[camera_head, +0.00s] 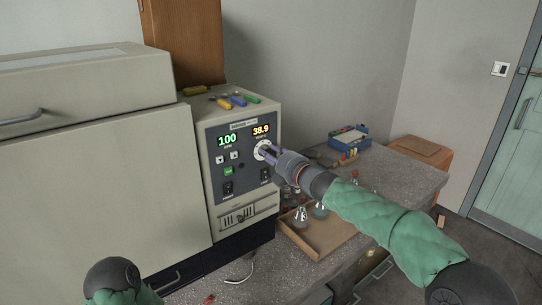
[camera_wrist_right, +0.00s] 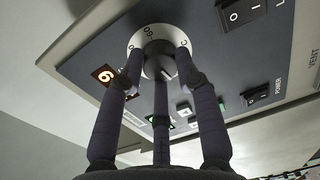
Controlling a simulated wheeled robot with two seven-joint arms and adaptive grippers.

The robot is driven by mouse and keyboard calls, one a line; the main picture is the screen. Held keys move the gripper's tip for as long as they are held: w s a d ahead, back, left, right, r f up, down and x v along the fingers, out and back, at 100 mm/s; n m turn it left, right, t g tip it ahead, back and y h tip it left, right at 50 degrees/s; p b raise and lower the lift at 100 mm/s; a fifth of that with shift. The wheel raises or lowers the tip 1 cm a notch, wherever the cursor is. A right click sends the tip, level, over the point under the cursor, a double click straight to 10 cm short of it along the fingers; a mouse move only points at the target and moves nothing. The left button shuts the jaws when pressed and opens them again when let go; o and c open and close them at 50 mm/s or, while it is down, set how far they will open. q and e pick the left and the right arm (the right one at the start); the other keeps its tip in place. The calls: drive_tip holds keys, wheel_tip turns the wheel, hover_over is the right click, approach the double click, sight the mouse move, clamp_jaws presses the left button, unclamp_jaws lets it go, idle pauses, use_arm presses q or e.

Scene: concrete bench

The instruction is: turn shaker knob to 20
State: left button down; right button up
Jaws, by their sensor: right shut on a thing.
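The shaker's control panel (camera_head: 231,172) faces me on a beige cabinet. Its green display (camera_head: 227,140) reads 100 and its orange display (camera_head: 261,130) reads 38.9. The knob, with a pale numbered dial (camera_head: 262,150), sits below the orange display. My right gripper (camera_head: 268,150) reaches in from the right and is shut on the knob. In the right wrist view the fingers close around the grey knob (camera_wrist_right: 159,62). The fingers hide part of the dial's numbers, so its setting is unclear. My left gripper is not in view; only part of that arm shows at lower left.
Coloured-handled tools (camera_head: 238,100) lie on top of the shaker. A brown tray (camera_head: 318,236) with flasks stands on the speckled bench to the right, below my right arm. A blue box (camera_head: 348,138) is farther back.

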drive_tip(key=o, duration=1.1)
drive_tip(key=shift+s+a, duration=0.1)
drive_tip(key=shift+a, duration=0.1)
drive_tip(key=shift+o, duration=0.2)
drive_tip(key=shift+d, duration=0.1)
drive_tip(key=v, duration=1.2)
drive_tip(key=shift+f, duration=0.1)
